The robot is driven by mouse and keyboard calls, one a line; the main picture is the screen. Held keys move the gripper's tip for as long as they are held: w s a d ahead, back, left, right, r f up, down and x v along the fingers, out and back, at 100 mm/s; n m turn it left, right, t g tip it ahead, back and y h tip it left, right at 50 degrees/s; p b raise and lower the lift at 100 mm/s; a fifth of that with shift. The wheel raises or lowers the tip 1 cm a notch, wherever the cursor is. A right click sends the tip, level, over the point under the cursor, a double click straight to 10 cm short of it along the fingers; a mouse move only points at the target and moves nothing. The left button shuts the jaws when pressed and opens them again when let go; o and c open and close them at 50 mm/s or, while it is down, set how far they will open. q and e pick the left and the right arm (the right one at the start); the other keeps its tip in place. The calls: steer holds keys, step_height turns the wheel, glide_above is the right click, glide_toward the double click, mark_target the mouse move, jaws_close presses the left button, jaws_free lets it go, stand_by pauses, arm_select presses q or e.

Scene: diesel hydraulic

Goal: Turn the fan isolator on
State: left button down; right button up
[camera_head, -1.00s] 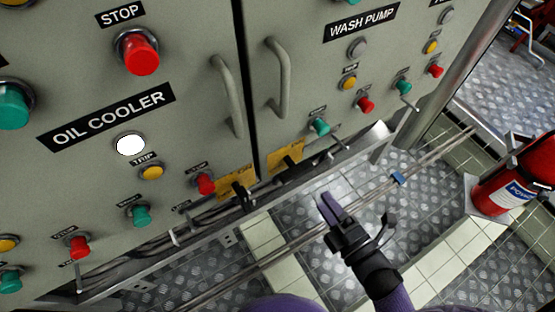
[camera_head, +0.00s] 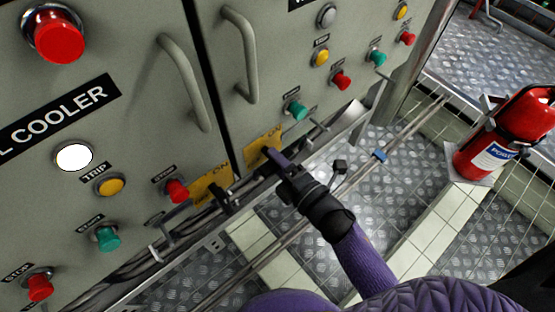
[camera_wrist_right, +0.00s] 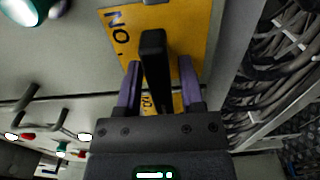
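Two yellow plates with black handles sit low on the grey cabinet. The right yellow plate (camera_head: 264,143) is behind my right gripper (camera_head: 275,160), which mostly hides its handle. In the right wrist view that black handle (camera_wrist_right: 154,65) stands out between the two purple fingers of my right gripper (camera_wrist_right: 158,85), one on each side, with small gaps visible. The yellow plate there (camera_wrist_right: 120,32) shows the letters "ON". The left black handle (camera_head: 221,201) stands on the left yellow plate (camera_head: 211,187), apart from the gripper. No fan label is readable. My left gripper is not in view.
Several buttons surround the plates, including a red one (camera_head: 177,191) and a green one (camera_head: 295,109). Door handles (camera_head: 188,80) stick out above. A rail (camera_head: 290,236) runs below the cabinet. A red fire extinguisher (camera_head: 507,130) stands on the right. Cables (camera_wrist_right: 265,95) lie beside the plate.

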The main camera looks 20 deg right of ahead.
jaws_close()
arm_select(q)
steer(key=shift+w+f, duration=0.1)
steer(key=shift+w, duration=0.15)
